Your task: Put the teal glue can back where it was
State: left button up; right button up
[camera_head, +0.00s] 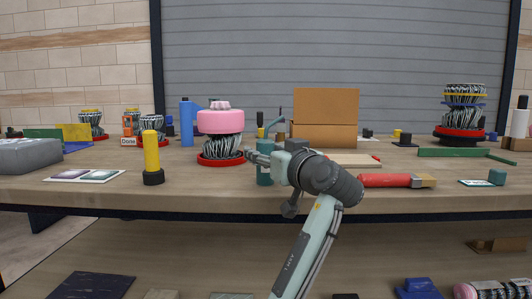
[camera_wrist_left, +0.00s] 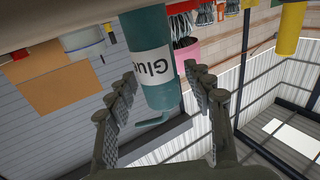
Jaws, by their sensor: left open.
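The teal glue can (camera_head: 264,176) stands on the workbench near its front edge, just right of the pink-topped woven piece. My left gripper (camera_head: 262,155) is at the can, and its wrist hides part of it. In the left wrist view, which looks upside down, the glue can (camera_wrist_left: 152,62) shows its white "Glue" label and bent spout. The open fingers of the left gripper (camera_wrist_left: 160,95) lie on either side of the can, with visible gaps. My right gripper is in neither view.
Left of the can stands the woven piece with a pink top (camera_head: 221,121) on a red ring, and a yellow cylinder (camera_head: 151,155) on a black base. A red-handled brush (camera_head: 385,180) lies to the right. Cardboard boxes (camera_head: 325,105) stand behind.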

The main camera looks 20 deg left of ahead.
pick_arm(q)
jog(key=shift+r, duration=0.15)
jog(key=v, duration=1.2)
jog(key=shift+b, duration=0.35)
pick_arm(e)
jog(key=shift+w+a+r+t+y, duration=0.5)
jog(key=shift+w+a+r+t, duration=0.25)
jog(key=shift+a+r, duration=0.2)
